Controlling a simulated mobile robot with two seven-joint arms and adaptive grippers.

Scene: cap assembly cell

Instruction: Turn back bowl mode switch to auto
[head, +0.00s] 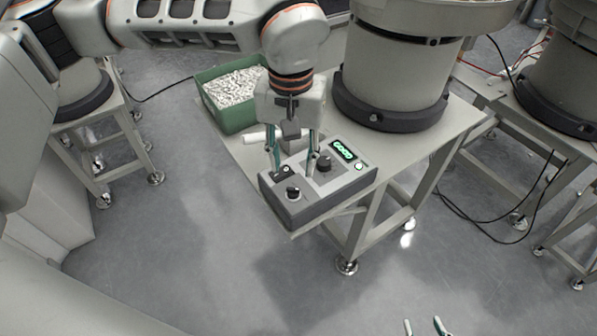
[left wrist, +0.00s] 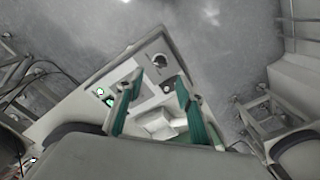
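A grey control box (head: 335,183) stands on the table corner below a large feeder bowl (head: 395,75). A black rotary switch (head: 293,193) is on its front left; it also shows in the left wrist view (left wrist: 160,60). A larger dark knob (head: 324,162) sits near the green-lit display (head: 343,150). The switch labels are too small to read. My left gripper (head: 294,171) points down over the box, fingers apart and nothing between them; in the left wrist view (left wrist: 159,80) the switch lies just beyond the fingertips. My right gripper (head: 424,327) shows only its separated fingertips at the bottom edge.
A green bin (head: 212,108) of white parts stands on the table behind the box. A white cylinder (head: 258,138) lies near it. Another feeder bowl (head: 562,85) stands at right, with cables on the floor. The floor in front is clear.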

